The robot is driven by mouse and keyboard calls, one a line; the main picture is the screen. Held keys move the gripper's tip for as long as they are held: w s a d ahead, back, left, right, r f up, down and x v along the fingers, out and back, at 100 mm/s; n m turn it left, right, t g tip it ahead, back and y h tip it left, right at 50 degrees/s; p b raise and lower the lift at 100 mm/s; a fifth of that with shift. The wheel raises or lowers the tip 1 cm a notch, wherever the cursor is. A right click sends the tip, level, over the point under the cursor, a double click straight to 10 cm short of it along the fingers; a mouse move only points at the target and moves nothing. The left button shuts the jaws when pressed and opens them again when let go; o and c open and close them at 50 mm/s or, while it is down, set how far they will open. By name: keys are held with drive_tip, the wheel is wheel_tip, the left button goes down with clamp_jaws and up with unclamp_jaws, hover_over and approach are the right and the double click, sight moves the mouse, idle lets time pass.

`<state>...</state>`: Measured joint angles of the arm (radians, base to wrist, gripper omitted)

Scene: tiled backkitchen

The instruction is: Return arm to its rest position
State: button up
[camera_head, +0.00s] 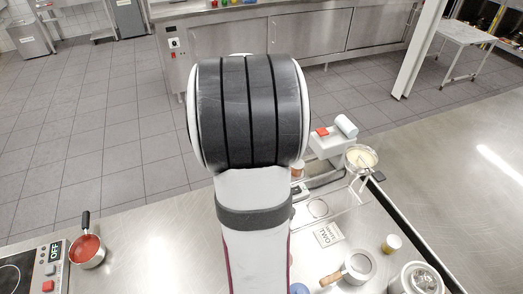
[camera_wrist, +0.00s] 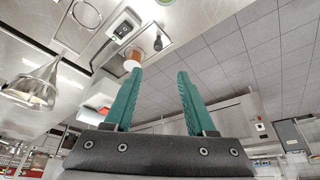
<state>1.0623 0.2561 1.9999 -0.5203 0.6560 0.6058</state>
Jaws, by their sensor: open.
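My gripper (camera_wrist: 160,76) shows in the wrist view with its two green fingers spread apart. In the head view my own arm rises through the middle of the picture and hides part of the counter. The gripper itself does not show there.
The floor beyond is clear.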

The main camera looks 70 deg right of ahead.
drive_tip(key=shift+r, duration=0.15)
drive_tip(key=w+a+r+n+t+y, duration=0.1)
drive_tip(key=w+a+r+n, duration=0.15)
drive_tip(key=a, duration=0.75)
drive_tip(key=w+a+r+n+y, duration=0.1)
drive_tip(key=w+a+n, duration=0.25)
drive_tip(key=a, duration=0.75)
drive_tip(key=s+a+n+y, duration=0.2)
drive_tip(key=s+a, duration=0.3)
drive_tip(key=a, duration=0.5)
drive_tip(key=s+a+n+g+y, duration=0.1)
drive_tip(key=s+a+n, duration=0.3)
drive_tip(key=a, duration=0.7)
drive_tip(key=shift+s+y, duration=0.4)
drive_tip(key=shift+y, duration=0.2)
drive_tip(key=shift+d, duration=0.1)
